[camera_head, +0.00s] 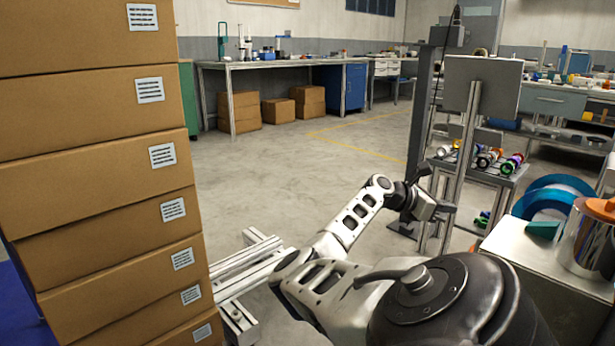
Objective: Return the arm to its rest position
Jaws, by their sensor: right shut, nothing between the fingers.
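My right arm comes in from the bottom right and reaches forward over the floor. My right gripper (445,208) is at its far end, small in the picture, in front of the metal stand and left of the reel cart. It is shut and I see nothing held in it. My left gripper is not in view.
A tall stack of cardboard boxes (100,190) fills the left. A cart (487,172) with coloured reels stands behind the gripper. A grey panel on a post (480,85) rises there. The middle floor is clear.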

